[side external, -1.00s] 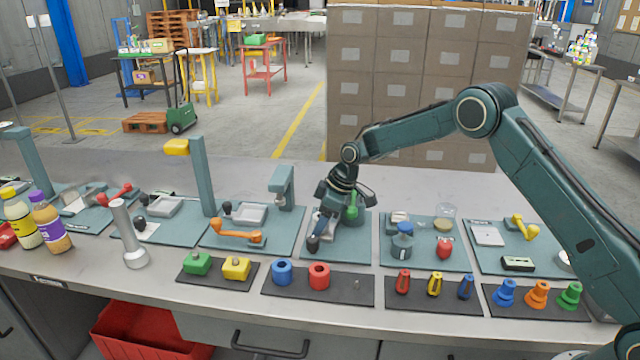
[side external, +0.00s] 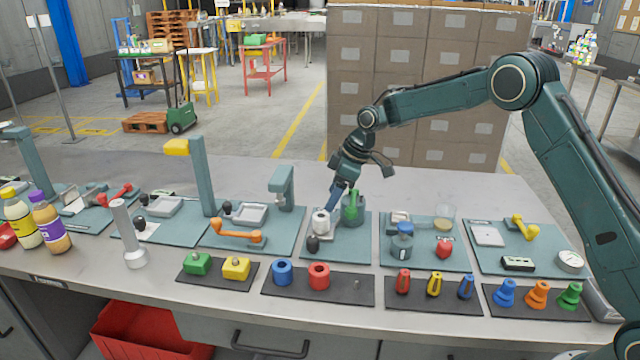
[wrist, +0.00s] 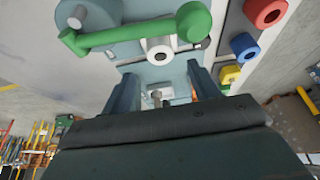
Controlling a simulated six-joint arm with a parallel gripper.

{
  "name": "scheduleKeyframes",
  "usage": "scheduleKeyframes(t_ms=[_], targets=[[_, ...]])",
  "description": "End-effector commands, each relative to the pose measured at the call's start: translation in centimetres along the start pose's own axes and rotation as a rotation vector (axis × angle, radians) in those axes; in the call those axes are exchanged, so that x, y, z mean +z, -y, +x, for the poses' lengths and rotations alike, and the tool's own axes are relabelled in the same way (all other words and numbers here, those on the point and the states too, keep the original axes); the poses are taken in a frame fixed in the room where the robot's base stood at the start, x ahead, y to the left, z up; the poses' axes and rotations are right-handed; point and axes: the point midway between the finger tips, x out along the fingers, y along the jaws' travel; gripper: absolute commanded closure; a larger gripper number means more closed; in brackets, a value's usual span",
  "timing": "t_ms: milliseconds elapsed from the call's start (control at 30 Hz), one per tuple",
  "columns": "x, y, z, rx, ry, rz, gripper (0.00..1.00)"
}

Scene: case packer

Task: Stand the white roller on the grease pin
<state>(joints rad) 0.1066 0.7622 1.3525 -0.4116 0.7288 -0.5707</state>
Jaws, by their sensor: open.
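The white roller (side external: 320,219) stands upright over a pale block on the middle teal plate, its hole facing up. It also shows in the wrist view (wrist: 160,50) as a white ring, above and clear of my fingers. My gripper (side external: 331,208) is open and empty, tilted just above and behind the roller. In the wrist view, the two fingers (wrist: 158,88) are spread with nothing gripped between them. The grease pin is not plainly seen; whether it sits inside the roller's hole, I cannot tell.

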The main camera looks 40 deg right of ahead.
Motion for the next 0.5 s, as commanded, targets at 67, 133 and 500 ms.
scheduleKeyframes(t_ms=[67,133,500], targets=[[0.0,0.0,-1.2,0.002,-0.001,0.001,0.39],[0.0,0.0,-2.1,0.002,0.0,0.001,0.39],[0.0,0.0,-3.7,0.0,0.001,0.001,0.39]])
